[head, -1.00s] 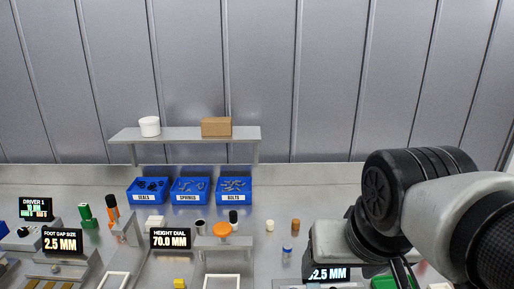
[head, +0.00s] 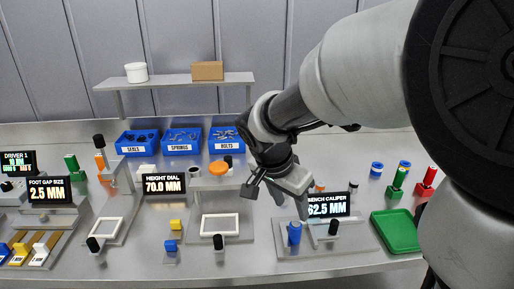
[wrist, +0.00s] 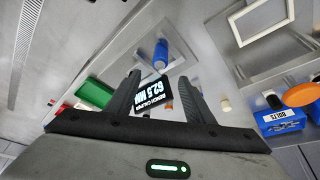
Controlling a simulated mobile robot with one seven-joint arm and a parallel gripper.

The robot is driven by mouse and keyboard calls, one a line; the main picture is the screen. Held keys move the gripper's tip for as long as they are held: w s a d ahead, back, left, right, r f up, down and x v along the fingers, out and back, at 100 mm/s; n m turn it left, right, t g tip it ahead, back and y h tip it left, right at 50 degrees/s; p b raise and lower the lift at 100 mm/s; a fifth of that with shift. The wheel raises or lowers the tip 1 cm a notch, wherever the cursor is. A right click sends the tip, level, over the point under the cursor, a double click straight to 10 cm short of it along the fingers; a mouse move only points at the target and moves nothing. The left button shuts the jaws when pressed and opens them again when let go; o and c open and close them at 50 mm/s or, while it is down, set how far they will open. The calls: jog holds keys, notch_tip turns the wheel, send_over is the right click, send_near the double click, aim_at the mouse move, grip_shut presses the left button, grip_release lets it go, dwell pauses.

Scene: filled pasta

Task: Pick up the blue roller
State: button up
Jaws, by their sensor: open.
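The blue roller (head: 294,233) stands upright on the plate of the bench caliper (head: 345,246), at the plate's left side in the head view. It also shows in the wrist view (wrist: 161,52), beyond the fingertips and roughly in line with the space between them. My gripper (head: 277,201) is above and behind the roller in the head view, with its fingers apart and nothing between them. In the wrist view my gripper (wrist: 160,78) has a finger at each side, and the caliper's display (wrist: 153,93) shows between them. The roller is apart from the fingers.
The bench caliper's display (head: 328,205), reading 62.5 MM, stands close behind the roller. A black-topped post (head: 333,228) is right of it. A green tray (head: 396,231) lies farther right.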

aim_at(295, 223)
jog(key=x, duration=0.4)
jog(key=shift+d+f, duration=0.1)
jog(key=shift+f, duration=0.2)
jog(key=b+x, duration=0.1)
jog(key=x, duration=0.4)
jog(key=shift+s+f, duration=0.1)
jog(key=shift+f, duration=0.15)
jog(key=shift+r, duration=0.1)
grip_shut()
